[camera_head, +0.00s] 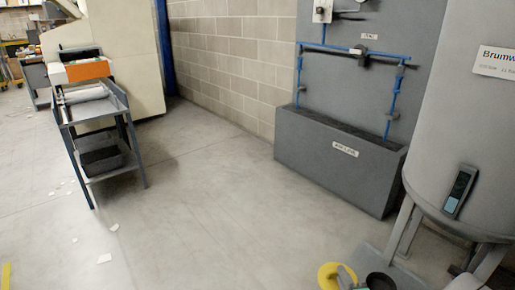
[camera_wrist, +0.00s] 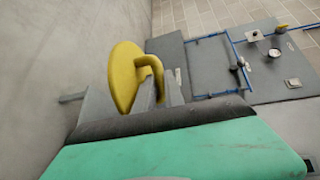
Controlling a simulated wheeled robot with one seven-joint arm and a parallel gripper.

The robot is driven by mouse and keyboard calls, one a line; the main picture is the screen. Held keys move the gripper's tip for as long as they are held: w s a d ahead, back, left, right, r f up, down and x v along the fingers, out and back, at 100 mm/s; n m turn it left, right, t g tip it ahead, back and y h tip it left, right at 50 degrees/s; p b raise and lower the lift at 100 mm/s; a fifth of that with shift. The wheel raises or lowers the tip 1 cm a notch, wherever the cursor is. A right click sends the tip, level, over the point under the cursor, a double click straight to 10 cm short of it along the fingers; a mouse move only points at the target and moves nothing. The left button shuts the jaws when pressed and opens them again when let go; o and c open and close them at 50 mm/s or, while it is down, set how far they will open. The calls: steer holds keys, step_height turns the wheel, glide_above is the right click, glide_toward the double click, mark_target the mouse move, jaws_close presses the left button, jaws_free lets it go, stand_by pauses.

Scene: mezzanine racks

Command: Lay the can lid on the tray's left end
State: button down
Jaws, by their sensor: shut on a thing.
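The can lid is a yellow disc with a loop handle; it shows at the bottom edge of the head view (camera_head: 327,277) and large in the wrist view (camera_wrist: 122,75). My gripper (camera_wrist: 158,88) is shut on the lid's handle and holds the lid up on edge in the wrist view. In the head view my gripper (camera_head: 347,277) is partly cut off by the lower edge. I cannot make out a separate tray. The nearest tray-like surface is the raised-edge top of a metal trolley (camera_head: 90,110) at the left, far from my gripper.
A black bin (camera_head: 101,158) sits on the trolley's lower shelf. A grey trough (camera_head: 335,160) with blue pipes stands against the block wall. A large grey tank (camera_head: 450,130) on legs is at the right. Open floor (camera_head: 200,200) with paper scraps lies between the trolley and me.

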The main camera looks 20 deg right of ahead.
steer(key=w+a+r+n+g+y, duration=0.1)
steer(key=w+a+r+n+y, duration=0.25)
steer(key=a, duration=0.45)
steer(key=w+a+r+n+y, duration=0.2)
steer(key=w+a+r+y, duration=0.2)
steer(key=a, duration=0.5)
steer(key=w+a+r+n+g+y, duration=0.1)
steer(key=w+a+r+n+y, duration=0.25)
steer(key=a, duration=0.45)
step_height(320, 180, up, 36)
steer(key=w+m+t+h+p, duration=0.1)
steer(key=m+h+p, duration=0.2)
steer(key=p, duration=2.8)
steer(key=shift+w+f+t, duration=0.2)
steer(key=shift+w+t, duration=0.1)
steer(key=shift+d+f, duration=0.1)
